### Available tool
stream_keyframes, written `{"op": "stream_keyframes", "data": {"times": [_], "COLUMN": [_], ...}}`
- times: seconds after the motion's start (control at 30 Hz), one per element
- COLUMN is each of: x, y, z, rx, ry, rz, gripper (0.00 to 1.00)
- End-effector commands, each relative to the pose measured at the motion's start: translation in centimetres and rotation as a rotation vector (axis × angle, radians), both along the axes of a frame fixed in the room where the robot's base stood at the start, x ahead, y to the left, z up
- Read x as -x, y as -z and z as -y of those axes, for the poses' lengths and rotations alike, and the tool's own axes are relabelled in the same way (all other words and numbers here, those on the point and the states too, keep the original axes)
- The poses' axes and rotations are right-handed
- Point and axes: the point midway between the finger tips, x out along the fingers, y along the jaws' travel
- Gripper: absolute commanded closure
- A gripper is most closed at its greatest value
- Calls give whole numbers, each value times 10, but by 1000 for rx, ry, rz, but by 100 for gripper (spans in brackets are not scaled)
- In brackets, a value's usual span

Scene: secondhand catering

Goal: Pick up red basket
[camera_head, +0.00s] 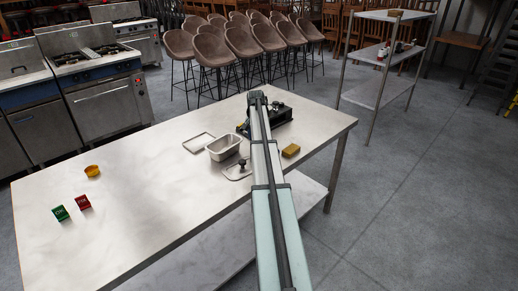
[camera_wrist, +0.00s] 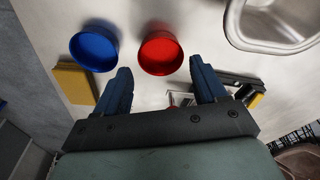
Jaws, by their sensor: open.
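The red basket (camera_wrist: 160,48) is a small round red dish, seen from above in the wrist view. It stands on the pale tabletop, just beyond my fingertips and roughly centred between them. My gripper (camera_wrist: 160,66) is open, with its two dark blue fingers apart and nothing held between them. I cannot tell how high the fingers are above the table. In the head view my arm reaches over the table and hides the red basket and the fingertips.
A blue round dish (camera_wrist: 94,47) stands close left of the red one. A yellow block (camera_wrist: 73,82), a metal container (camera_head: 223,146) and a black device (camera_head: 279,115) are nearby. The left part of the table (camera_head: 140,220) is mostly clear, apart from small cards and a yellow dish (camera_head: 92,170).

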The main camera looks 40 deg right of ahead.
Motion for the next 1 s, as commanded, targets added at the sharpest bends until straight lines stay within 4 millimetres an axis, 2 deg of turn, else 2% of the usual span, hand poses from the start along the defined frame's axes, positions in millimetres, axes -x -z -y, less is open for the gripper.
{"op": "stream_keyframes", "data": {"times": [0.23,0.5,0.93,1.0], "x": [-2,-2,-3,-3], "y": [32,34,34,34], "z": [2,3,3,3], "rx": [-1,0,0,0], "ry": [0,0,0,0], "rz": [-1,0,0,0], "gripper": [29,29,70,71]}}
